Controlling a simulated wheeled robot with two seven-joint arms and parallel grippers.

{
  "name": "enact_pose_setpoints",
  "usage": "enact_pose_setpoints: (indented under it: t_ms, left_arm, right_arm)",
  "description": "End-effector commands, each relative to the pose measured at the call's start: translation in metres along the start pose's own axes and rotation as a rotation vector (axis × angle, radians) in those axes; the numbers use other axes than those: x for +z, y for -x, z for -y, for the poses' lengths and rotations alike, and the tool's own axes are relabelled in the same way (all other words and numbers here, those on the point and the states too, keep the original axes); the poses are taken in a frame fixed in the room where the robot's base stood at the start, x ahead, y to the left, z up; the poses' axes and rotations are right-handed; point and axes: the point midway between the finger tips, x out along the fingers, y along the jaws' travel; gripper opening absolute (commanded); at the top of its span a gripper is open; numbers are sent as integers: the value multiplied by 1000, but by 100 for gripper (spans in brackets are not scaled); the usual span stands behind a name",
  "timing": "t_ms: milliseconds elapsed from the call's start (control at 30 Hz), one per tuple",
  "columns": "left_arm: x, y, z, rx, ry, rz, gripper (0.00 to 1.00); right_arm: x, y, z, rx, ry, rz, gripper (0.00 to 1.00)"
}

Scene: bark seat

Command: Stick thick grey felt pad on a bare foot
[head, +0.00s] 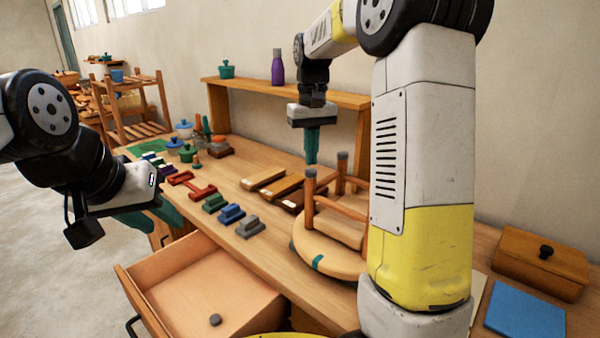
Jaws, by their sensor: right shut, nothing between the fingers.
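An upturned wooden stool (335,222) lies on a round wooden disc (318,254) with its legs up. Two legs show grey tips, the near left one (310,172) and one behind it (342,156). The other feet are hidden or unclear behind my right arm. A small dark grey round pad (215,320) lies in the open drawer (190,287); its thickness is hard to tell. My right gripper (312,160) is shut and empty, pointing down just above or behind the near left leg. My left gripper (160,218) is off the table's left edge, beside the drawer; its finger gap is unclear.
Coloured blocks, including a grey one (250,228), line the table's front. Wooden bars (276,186) lie behind them. A raised shelf (285,92) holds a purple bottle (277,68) and a green pot. A wooden box (541,262) and blue sheet (525,313) are at right.

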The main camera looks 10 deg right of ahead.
Motion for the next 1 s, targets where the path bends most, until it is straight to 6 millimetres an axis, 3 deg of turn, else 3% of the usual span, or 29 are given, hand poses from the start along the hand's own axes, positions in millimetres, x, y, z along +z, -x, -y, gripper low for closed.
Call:
enact_pose_setpoints:
  t_ms: [1000]
  left_arm:
    - [0, 0, 0, 0, 0, 0, 36]
  right_arm:
    - [0, -16, 0, 0, 0, 0, 0]
